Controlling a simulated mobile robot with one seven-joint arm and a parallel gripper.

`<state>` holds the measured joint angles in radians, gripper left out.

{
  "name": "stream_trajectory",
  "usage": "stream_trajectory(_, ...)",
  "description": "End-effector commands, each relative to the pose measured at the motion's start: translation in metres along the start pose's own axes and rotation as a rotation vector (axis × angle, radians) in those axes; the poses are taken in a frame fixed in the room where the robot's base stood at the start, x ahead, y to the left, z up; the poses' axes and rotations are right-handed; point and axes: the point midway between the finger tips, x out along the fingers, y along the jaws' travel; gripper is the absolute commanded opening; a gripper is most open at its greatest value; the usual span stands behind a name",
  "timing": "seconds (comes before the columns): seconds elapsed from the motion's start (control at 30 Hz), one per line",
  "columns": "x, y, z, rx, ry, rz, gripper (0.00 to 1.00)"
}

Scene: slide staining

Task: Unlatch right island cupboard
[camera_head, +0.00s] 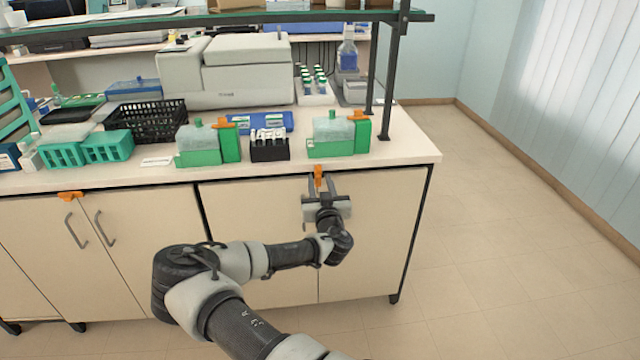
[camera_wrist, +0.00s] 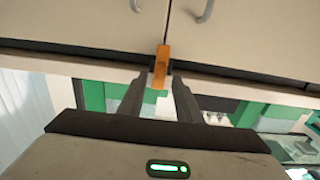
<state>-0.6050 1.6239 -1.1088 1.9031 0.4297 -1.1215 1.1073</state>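The right island cupboard (camera_head: 375,235) has two cream doors under the white worktop. An orange latch (camera_head: 318,174) sits at the top of the seam between them. In the wrist view the latch (camera_wrist: 162,62) hangs across the door edge, in line with the seam, with one end between my fingers. My gripper (camera_head: 320,185) is in front of this latch. In the wrist view my gripper (camera_wrist: 160,85) has its two fingers apart, one on each side of the latch, with gaps visible. Two grey door handles show there, one being the right-hand handle (camera_wrist: 205,10); my gripper hides them in the head view.
The left cupboard (camera_head: 140,235) has its own orange latch (camera_head: 70,196) and grey handles. On the worktop (camera_head: 405,150) above stand green staining boxes (camera_head: 332,135), a black rack (camera_head: 268,148) and a large grey machine (camera_head: 235,70). The floor (camera_head: 500,240) to the right is clear.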

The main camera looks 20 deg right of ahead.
Motion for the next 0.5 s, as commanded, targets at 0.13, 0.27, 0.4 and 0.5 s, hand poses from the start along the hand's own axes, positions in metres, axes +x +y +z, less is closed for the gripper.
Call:
stream_trajectory(0.13, 0.0055, 0.0002, -0.0001, -0.001, 0.000, 0.000, 0.31)
stream_trajectory(0.27, 0.0057, 0.0003, -0.0002, -0.001, 0.000, 0.000, 0.31)
stream_trajectory(0.4, 0.0055, 0.0002, -0.0002, -0.001, 0.000, 0.000, 0.23)
stream_trajectory(0.5, 0.0054, 0.0002, -0.0002, -0.001, 0.000, 0.000, 0.06)
